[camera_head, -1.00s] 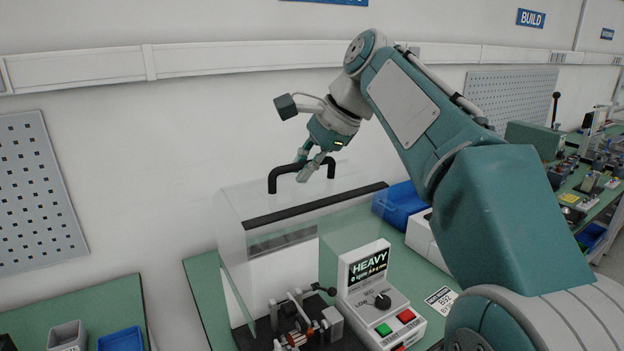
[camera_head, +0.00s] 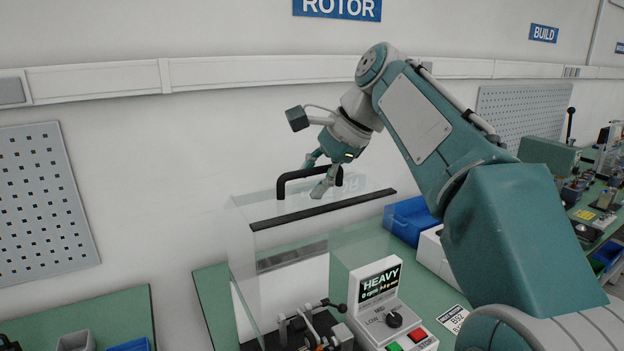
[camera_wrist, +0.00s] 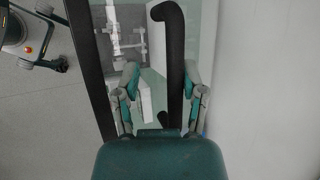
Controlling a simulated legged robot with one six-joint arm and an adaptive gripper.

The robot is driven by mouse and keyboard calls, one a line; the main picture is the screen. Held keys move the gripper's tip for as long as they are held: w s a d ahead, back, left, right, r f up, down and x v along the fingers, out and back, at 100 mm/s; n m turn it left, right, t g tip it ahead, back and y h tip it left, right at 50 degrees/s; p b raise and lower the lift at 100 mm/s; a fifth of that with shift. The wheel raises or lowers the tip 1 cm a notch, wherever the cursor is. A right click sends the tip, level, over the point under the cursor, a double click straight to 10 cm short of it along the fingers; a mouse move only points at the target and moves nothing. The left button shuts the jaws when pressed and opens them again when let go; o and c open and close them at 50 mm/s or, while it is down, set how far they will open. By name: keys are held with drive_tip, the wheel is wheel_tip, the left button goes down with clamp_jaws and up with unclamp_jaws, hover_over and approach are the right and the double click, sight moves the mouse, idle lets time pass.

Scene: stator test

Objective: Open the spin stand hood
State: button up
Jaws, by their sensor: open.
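The spin stand hood (camera_head: 248,240) is a clear box and appears lowered over the stand. It has a black strip (camera_head: 322,209) along its top and a black arched handle (camera_head: 284,184). My gripper (camera_head: 318,178) is open at the right part of this handle, with its fingers on either side of the bar. In the wrist view the handle (camera_wrist: 174,65) runs between the open fingers (camera_wrist: 162,82), nearer the right one. Contact cannot be told. Part of the handle is hidden behind a finger in the head view.
A control box (camera_head: 385,310) reading HEAVY stands right of the hood. A blue bin (camera_head: 408,222) is behind it. The stand's clamp mechanism (camera_head: 318,325) is low in view.

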drive_tip(key=v, duration=0.6)
drive_tip(key=shift+d+r, duration=0.2)
drive_tip(key=shift+r, duration=0.1)
drive_tip(key=shift+d+r, duration=0.1)
drive_tip(key=shift+r, duration=0.15)
drive_tip(key=shift+s+d+f, duration=0.1)
drive_tip(key=shift+s+d, duration=0.1)
drive_tip(key=s+d+f+n+t+h, duration=0.2)
drive_tip(key=s+d+f+n, duration=0.3)
drive_tip(key=s+d+f, duration=0.3)
drive_tip(key=s+d+f+n+t+h, duration=0.2)
drive_tip(key=s+d+f+n+h, duration=0.2)
drive_tip(key=s+d+f, duration=0.4)
drive_tip(key=s+f+n, duration=0.1)
drive_tip(key=s+f, duration=0.5)
drive_tip(key=f, duration=0.6)
drive_tip(key=shift+s+d+f, duration=0.2)
drive_tip(key=shift+s+f, duration=0.15)
drive_tip(key=shift+s, duration=0.05)
